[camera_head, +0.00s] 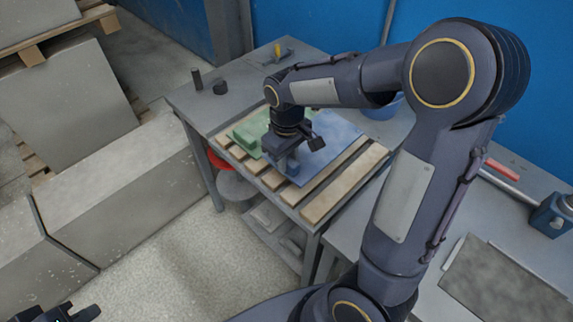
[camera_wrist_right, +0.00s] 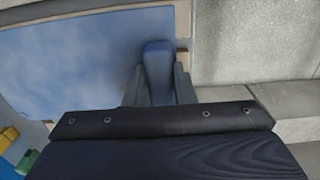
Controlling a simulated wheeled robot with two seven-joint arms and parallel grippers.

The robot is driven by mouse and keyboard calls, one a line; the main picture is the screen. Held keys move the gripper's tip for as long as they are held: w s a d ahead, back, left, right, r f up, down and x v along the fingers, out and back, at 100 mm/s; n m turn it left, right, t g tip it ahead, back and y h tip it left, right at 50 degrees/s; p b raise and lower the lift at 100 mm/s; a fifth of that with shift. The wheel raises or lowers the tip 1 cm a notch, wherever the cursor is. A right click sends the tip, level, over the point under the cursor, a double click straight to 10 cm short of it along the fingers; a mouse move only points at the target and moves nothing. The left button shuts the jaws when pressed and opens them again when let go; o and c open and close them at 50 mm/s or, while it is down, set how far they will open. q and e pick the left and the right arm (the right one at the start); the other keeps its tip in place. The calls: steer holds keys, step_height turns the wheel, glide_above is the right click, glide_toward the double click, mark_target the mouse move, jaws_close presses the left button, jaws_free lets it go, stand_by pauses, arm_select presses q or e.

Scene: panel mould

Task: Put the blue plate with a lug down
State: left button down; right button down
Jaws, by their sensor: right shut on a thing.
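The blue plate (camera_head: 335,140) is over the wooden slats of the grey table, flat or nearly so; I cannot tell whether it touches them. Its raised blue lug (camera_head: 292,166) is at the plate's near-left edge. My right gripper (camera_head: 284,158) is above that edge, shut on the lug. In the right wrist view the plate (camera_wrist_right: 80,60) fills the upper left, and the lug (camera_wrist_right: 157,65) stands between the fingers (camera_wrist_right: 158,88). The arm and gripper hide part of the plate. My left gripper (camera_head: 62,314) shows only partly at the bottom left corner; its jaws are unclear.
A green piece (camera_head: 248,132) lies beside the blue plate on the slats (camera_head: 345,183). A blue bowl (camera_head: 383,108) stands behind. Grey concrete blocks (camera_head: 120,185) are at the left.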

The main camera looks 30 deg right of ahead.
steer(key=shift+w+d+f, duration=0.2)
steer(key=shift+w+f, duration=0.25)
steer(key=shift+f, duration=0.05)
steer(key=shift+w+f, duration=0.15)
steer(key=shift+f, duration=1.55)
steer(key=shift+f, duration=0.2)
steer(key=c, duration=1.2)
jaws_free()
